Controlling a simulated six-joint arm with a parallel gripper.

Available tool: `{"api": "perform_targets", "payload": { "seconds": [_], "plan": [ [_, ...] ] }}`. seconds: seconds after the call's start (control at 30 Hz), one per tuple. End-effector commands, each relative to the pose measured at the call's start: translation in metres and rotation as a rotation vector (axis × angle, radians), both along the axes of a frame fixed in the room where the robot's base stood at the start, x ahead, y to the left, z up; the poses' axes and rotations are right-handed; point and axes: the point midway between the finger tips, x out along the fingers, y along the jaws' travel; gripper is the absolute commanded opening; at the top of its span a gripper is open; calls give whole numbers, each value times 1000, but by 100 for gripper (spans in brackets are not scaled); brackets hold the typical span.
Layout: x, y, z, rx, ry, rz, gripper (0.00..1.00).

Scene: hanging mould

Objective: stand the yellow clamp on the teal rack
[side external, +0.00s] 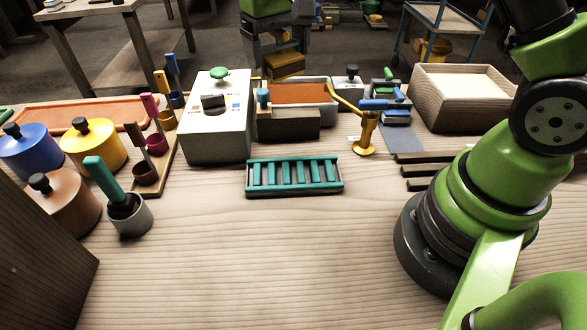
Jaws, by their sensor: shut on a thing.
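The teal rack (294,189), a low frame with several upright-running slats across it, lies on the wooden table near the middle of the side external view. Nothing stands on it. A yellow upright piece (366,134) with a round foot and an arm slanting up to the left stands behind and to the right of the rack, apart from it. I cannot tell for sure whether it is the yellow clamp.
A white box (214,135) with a green knob and a dark brown block (289,125) stand behind the rack. Lidded pots (94,150) and a grey cup (130,218) stand at left. Dark bars (426,171) lie at right. The table in front is clear.

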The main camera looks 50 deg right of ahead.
Motion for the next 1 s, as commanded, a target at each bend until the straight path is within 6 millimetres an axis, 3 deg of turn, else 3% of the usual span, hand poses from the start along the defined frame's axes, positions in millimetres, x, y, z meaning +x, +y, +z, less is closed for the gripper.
{"api": "perform_targets", "payload": {
  "seconds": [0.1,0.4,1.0],
  "plan": [
    [-27,24,0,4,-2,112,55],
    [-76,50,-8,12,-4,275,55],
    [-74,49,-108,11,0,265,55]
  ]
}}
